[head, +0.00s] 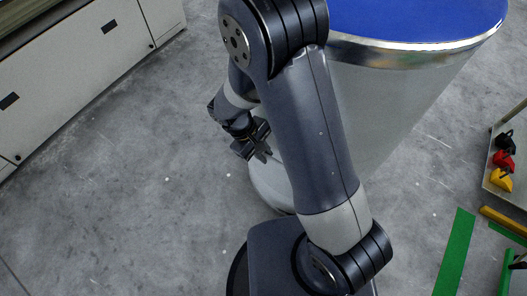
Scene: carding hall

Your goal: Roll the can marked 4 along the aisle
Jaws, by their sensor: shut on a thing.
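A large pale grey can (400,105) with a blue top and a shiny metal rim stands at the upper right. It narrows in the picture toward its base on the floor. No number shows on the part I see, so I cannot tell whether it is the one marked 4. My arm crosses in front of the can and hides much of its left side. My gripper (264,152) is low at the can's left side, with its fingers at the wall. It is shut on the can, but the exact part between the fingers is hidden.
Grey concrete floor (130,190) lies open to the left. Light cabinets (75,85) line the upper left. At right stand a shelf (497,187) with black, red and yellow items, a yellow bar (503,222) and a green floor stripe (455,252).

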